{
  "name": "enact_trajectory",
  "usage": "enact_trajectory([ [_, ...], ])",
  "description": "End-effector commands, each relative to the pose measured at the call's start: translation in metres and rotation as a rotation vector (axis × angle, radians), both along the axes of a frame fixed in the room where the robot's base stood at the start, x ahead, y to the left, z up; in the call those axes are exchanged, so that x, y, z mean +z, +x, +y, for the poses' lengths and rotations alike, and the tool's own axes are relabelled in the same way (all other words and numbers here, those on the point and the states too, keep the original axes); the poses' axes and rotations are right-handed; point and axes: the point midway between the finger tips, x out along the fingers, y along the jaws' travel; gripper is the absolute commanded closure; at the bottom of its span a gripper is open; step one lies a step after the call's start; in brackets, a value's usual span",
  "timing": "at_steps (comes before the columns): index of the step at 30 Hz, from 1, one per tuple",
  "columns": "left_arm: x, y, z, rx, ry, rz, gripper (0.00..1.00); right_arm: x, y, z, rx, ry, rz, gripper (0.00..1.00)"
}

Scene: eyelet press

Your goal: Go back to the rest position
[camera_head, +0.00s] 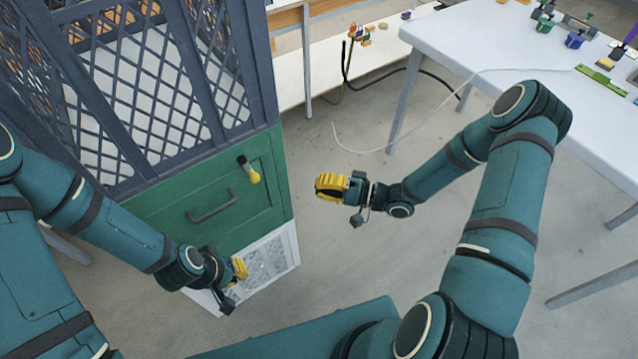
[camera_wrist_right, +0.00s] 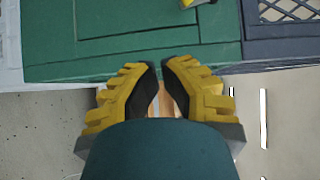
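My right gripper (camera_head: 332,187) hangs in free air over the floor, right of the green cabinet front. In the right wrist view its two yellow, black-padded fingers (camera_wrist_right: 161,78) are close together, with a narrow gap and nothing held. My left gripper (camera_head: 239,270) is low at the cabinet's lower front, before a white perforated panel (camera_head: 268,258). Only a little of its yellow fingers shows, so its opening is hidden. No object shows in either gripper.
The green cabinet (camera_head: 160,205) has a dark handle (camera_head: 212,207), a yellow-tipped knob (camera_head: 254,177) and a lattice cage (camera_head: 150,85) above. A white table (camera_head: 480,45) with small parts stands at right. A pale cable (camera_head: 430,115) hangs off it. Floor (camera_head: 330,250) between is clear.

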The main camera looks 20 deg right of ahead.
Motion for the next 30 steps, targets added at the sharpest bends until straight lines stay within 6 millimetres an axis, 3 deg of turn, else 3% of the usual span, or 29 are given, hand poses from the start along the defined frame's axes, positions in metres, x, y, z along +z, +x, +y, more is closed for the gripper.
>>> enact_trajectory([
  [13, 0.000, 0.000, 0.000, 0.000, 0.000, 0.000, 1.00, -0.002, 0.004, 0.006, -0.021, -0.039, 0.000, 1.00],
  [20, 0.000, 0.000, 0.000, 0.000, 0.000, 0.000, 1.00, -0.024, 0.013, 0.031, -0.112, -0.320, 0.029, 1.00],
  [26, 0.000, 0.000, 0.000, 0.000, 0.000, 0.000, 1.00, -0.052, -0.009, 0.046, -0.093, -0.642, 0.109, 1.00],
  [30, 0.000, 0.000, 0.000, 0.000, 0.000, 0.000, 1.00, -0.067, -0.042, 0.052, -0.008, -0.849, 0.185, 1.00],
])
